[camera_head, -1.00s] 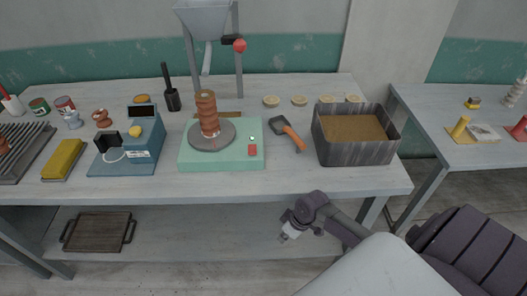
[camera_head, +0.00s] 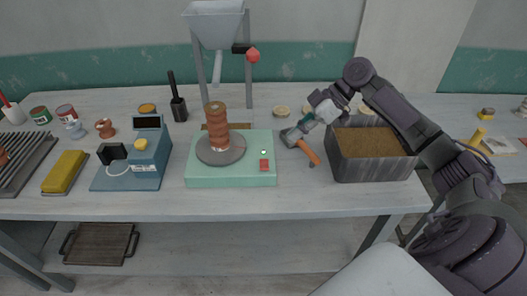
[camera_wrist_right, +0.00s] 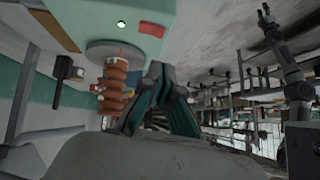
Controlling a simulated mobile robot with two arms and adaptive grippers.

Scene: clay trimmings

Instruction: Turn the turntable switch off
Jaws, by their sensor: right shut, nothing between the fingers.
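The turntable is a mint-green box (camera_head: 205,176) with a grey disc (camera_head: 222,158) carrying a ribbed brown clay column (camera_head: 216,122). A red switch (camera_head: 264,166) sits at the right of its top, with a small pale light (camera_head: 264,153) behind it. In the wrist view the switch (camera_wrist_right: 152,29) is red and the light (camera_wrist_right: 121,24) glows green. Which way the switch is tilted I cannot tell. My right gripper (camera_head: 301,127) is shut and empty, right of and behind the switch, apart from it. Its fingers (camera_wrist_right: 163,75) also show in the wrist view. My left gripper is out of view.
A blue device (camera_head: 144,172) stands to the left, and a hopper stand (camera_head: 216,25) behind. The bench front is clear.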

